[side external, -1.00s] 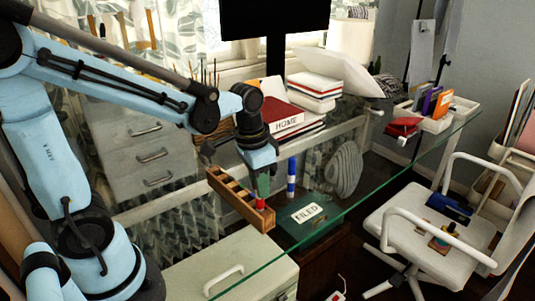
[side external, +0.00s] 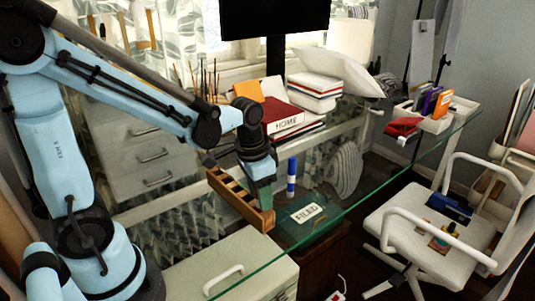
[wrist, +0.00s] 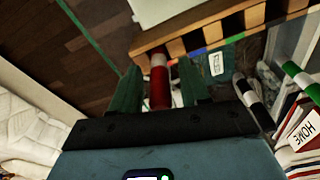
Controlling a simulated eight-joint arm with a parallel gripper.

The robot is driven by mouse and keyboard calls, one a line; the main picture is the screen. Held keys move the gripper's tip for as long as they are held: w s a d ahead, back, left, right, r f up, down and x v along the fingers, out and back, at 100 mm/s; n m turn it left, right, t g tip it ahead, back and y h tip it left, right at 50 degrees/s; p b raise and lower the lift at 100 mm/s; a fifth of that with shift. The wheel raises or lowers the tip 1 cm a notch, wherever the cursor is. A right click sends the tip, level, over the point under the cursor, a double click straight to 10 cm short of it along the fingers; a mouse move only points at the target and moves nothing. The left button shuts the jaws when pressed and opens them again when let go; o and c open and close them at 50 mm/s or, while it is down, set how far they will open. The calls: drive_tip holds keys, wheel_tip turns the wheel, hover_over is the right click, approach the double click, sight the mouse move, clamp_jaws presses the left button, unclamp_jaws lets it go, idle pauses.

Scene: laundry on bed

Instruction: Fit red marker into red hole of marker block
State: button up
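The wooden marker block (side external: 228,193) is a long row of compartments on the glass desk. It crosses the top of the wrist view (wrist: 212,32), with small coloured marks along its side. My gripper (side external: 262,198) is low at the block's near right end. In the wrist view my gripper (wrist: 157,70) has its green fingers apart on both sides of the red marker (wrist: 160,88), with narrow gaps showing. The marker's pale-banded end meets the block's edge; I cannot tell how deep it sits. The marker is hidden in the side view.
A blue-and-white marker (side external: 291,178) stands upright right of the block. A green-and-white marker (wrist: 300,78) shows in the wrist view. A dark green FILED folder (side external: 305,222), books (side external: 285,118) and a cushion-like grey object (side external: 345,170) lie nearby. The desk's glass edge (side external: 345,208) runs in front.

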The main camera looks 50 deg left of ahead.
wheel_tip(320, 180, up, 11)
drive_tip(key=s, duration=0.1)
drive_tip(key=shift+s+d+f+n+t, duration=0.15)
drive_tip(key=shift+s+f+n+t, duration=0.25)
drive_tip(key=shift+f+t, duration=0.4)
drive_tip(key=shift+s+d+f+n+t, duration=0.15)
drive_tip(key=shift+s+f+n+t, duration=0.3)
drive_tip(key=shift+t, duration=0.7)
drive_tip(key=shift+s+d+f+n+t, duration=0.15)
drive_tip(key=shift+s+f+n+t, duration=0.25)
drive_tip(key=shift+f+t, duration=0.4)
